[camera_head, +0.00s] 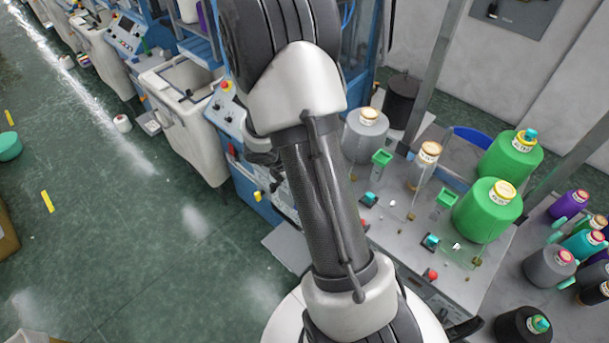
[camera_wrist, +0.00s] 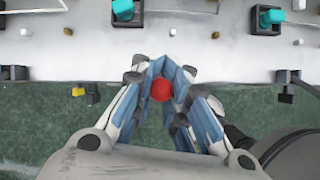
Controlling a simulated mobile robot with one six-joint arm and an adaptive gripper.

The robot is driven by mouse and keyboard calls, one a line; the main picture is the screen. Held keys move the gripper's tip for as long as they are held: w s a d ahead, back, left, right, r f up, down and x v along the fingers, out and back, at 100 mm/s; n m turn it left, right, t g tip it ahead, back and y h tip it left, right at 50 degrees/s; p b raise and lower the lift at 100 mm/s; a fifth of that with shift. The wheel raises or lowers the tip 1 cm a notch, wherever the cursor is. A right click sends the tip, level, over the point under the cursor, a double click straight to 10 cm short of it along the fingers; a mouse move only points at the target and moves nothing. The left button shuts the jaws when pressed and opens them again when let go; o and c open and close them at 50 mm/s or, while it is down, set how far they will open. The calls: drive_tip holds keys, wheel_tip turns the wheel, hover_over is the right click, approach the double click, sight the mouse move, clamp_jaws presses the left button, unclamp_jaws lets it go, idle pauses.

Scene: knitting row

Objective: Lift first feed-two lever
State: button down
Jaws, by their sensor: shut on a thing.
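In the wrist view my gripper (camera_wrist: 161,86) is shut on a red ball knob (camera_wrist: 161,91). The knob sits between the blue-lined fingers at the front edge of the grey machine table (camera_wrist: 200,62). The shaft under the knob is hidden. In the head view my arm covers the gripper and the place it holds. Another red ball knob (camera_head: 431,274) stands free near the table's front edge, right of my arm. I cannot tell from labels which feed the held knob belongs to.
Teal-topped black blocks (camera_wrist: 122,10) and (camera_wrist: 268,18) stand on the table beyond the gripper. A yellow-tipped black fitting (camera_wrist: 86,93) is at the edge left, a dark one (camera_wrist: 289,88) right. Green yarn cones (camera_head: 488,210) stand at the right. The floor (camera_head: 130,220) is open at left.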

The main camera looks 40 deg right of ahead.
drive_tip(key=c, duration=1.5)
unclamp_jaws()
drive_tip(key=shift+c, duration=0.2)
drive_tip(key=shift+r, duration=0.1)
drive_tip(key=v, duration=1.2)
drive_tip(key=shift+c, duration=0.2)
